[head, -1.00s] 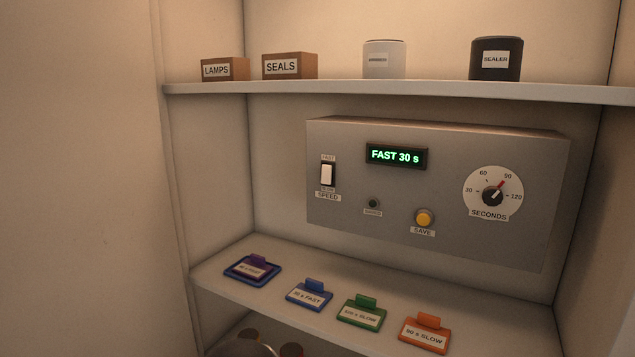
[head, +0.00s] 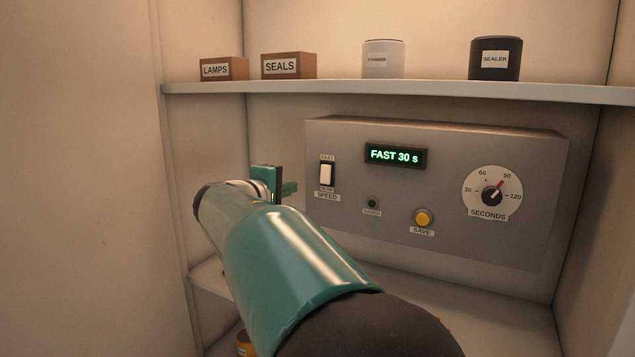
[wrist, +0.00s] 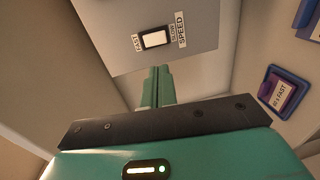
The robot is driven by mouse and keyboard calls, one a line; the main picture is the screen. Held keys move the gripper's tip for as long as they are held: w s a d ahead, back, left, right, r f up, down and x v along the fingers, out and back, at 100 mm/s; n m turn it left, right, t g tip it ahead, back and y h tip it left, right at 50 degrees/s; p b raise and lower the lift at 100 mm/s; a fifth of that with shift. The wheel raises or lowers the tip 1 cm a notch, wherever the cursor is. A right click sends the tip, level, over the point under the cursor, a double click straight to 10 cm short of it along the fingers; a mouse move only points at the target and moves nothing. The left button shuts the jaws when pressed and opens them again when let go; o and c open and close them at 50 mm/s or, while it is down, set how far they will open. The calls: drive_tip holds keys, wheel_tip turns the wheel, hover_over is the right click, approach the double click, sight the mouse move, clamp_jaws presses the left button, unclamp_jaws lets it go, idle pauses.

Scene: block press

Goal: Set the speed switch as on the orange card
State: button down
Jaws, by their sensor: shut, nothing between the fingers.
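The speed switch (head: 326,174) is a white rocker in a dark frame at the left of the grey panel. FAST is marked above it and SLOW below, and the display (head: 396,155) reads FAST 30 s. The switch also shows in the wrist view (wrist: 155,39). My gripper (head: 290,187) is shut and empty, left of and a little lower than the switch in the head view, apparently apart from it. In the wrist view my fingertips (wrist: 157,70) lie below the switch. My arm hides the orange card, which read 90 s SLOW in the earlier frame.
A shelf (head: 430,92) with boxes and cans runs above.

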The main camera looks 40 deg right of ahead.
sight(323, 180)
drive_tip(key=shift+d, duration=0.1)
drive_tip(key=x, duration=1.3)
drive_tip(key=shift+w+d+f, duration=0.1)
drive_tip(key=shift+d+f, duration=0.05)
drive_tip(key=shift+d, duration=0.2)
drive_tip(key=shift+d+f, duration=0.1)
drive_tip(key=shift+d, duration=0.1)
drive_tip(key=shift+w, duration=0.1)
